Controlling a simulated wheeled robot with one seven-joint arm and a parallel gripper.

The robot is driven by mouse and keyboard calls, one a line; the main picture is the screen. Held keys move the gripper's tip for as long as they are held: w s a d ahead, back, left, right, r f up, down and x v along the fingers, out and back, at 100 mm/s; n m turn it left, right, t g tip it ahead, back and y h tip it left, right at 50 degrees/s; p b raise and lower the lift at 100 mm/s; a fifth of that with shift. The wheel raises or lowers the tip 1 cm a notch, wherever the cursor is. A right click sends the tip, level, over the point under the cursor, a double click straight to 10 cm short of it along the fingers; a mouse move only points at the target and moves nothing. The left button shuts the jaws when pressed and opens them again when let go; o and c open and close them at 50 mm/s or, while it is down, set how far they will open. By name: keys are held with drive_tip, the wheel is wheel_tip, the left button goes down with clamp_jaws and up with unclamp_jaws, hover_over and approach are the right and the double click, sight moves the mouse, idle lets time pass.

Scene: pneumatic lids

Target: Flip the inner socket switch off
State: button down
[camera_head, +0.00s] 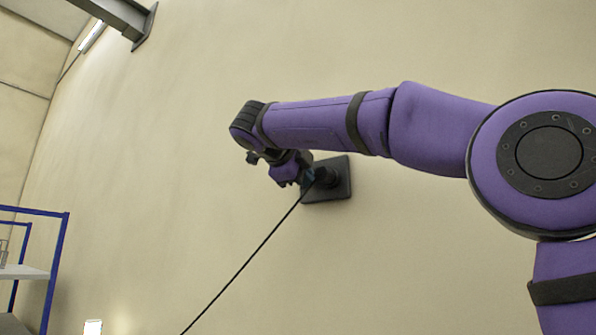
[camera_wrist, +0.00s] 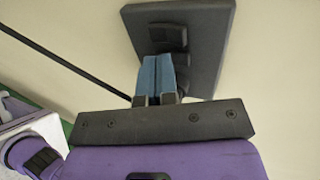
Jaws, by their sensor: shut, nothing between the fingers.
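A dark socket plate (camera_head: 341,180) is on the beige wall; my arm's end covers part of it in the head view. In the wrist view the plate (camera_wrist: 212,28) is tilted, with a dark raised switch block (camera_wrist: 168,38) on its face. My gripper (camera_head: 309,175) is at the plate's left side. In the wrist view its blue fingers (camera_wrist: 157,60) are shut together and empty, with their tips just below the switch block. I cannot tell whether they touch it, nor which way the switch is set.
A black cable (camera_head: 245,262) runs from the socket down to the lower left. It also crosses the left of the wrist view (camera_wrist: 65,62). A blue-framed shelf (camera_head: 58,255) stands at the far left. The wall around the plate is bare.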

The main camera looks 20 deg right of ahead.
drive_tip(key=shift+d, duration=0.1)
idle(0.3)
drive_tip(key=shift+w+d+f+t+h, duration=0.2)
drive_tip(key=shift+f+t+h, duration=0.1)
drive_tip(key=shift+h, duration=0.1)
